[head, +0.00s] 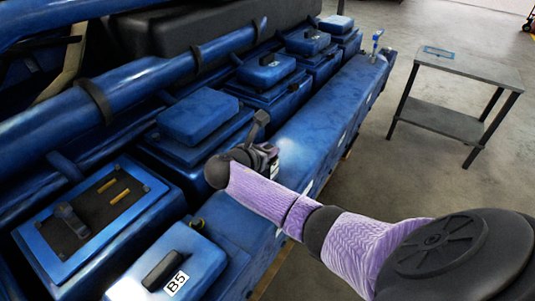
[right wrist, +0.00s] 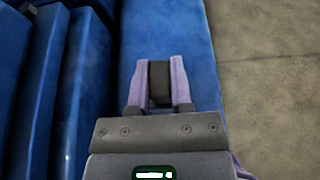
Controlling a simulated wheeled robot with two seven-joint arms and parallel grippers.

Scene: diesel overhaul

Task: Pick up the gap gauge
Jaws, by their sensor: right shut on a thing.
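My right gripper (head: 264,150) is over the long blue engine ledge in the head view. In the right wrist view its two pale purple fingers (right wrist: 159,66) are shut on a dark block-like thing (right wrist: 159,82), which I take to be the gap gauge. In the head view a dark piece with a small block-like head (head: 262,117) stands up at the gripper, apparently the same thing. Its lower part is hidden by the gripper. My left gripper is not in view.
The blue engine ledge (head: 330,100) runs under the gripper. Blue covers (head: 198,117) line its left side. An open cover (head: 90,215) shows brass-coloured pieces inside. A grey table (head: 470,65) bearing a blue frame (head: 438,52) stands at right, with clear floor around it.

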